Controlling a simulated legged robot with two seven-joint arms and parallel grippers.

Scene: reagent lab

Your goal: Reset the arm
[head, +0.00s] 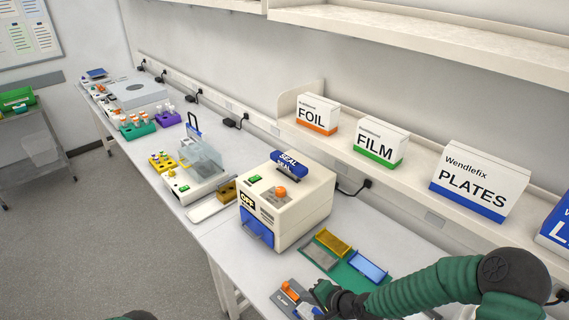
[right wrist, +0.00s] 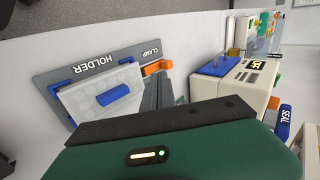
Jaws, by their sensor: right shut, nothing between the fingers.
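My right arm, green with dark joints, comes in from the lower right of the head view. Its gripper (head: 322,292) is shut and empty at the grey holder plate (head: 284,301) on the bench front. In the right wrist view the dark fingers (right wrist: 160,92) show beside the holder (right wrist: 88,62), which is marked HOLDER and CLAMP. A pale plate with a blue handle (right wrist: 113,95) lies in the holder. An orange clamp (right wrist: 157,67) is at its end, close to the fingers. I cannot tell whether they touch. My left gripper is not in view.
A sealer machine (head: 286,212) with a blue SEAL handle stands just left of the gripper. A green mat (head: 347,276) with yellow and blue trays lies behind it. Boxes marked FOIL (head: 317,115), FILM (head: 380,143) and PLATES (head: 478,180) stand on the rear ledge.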

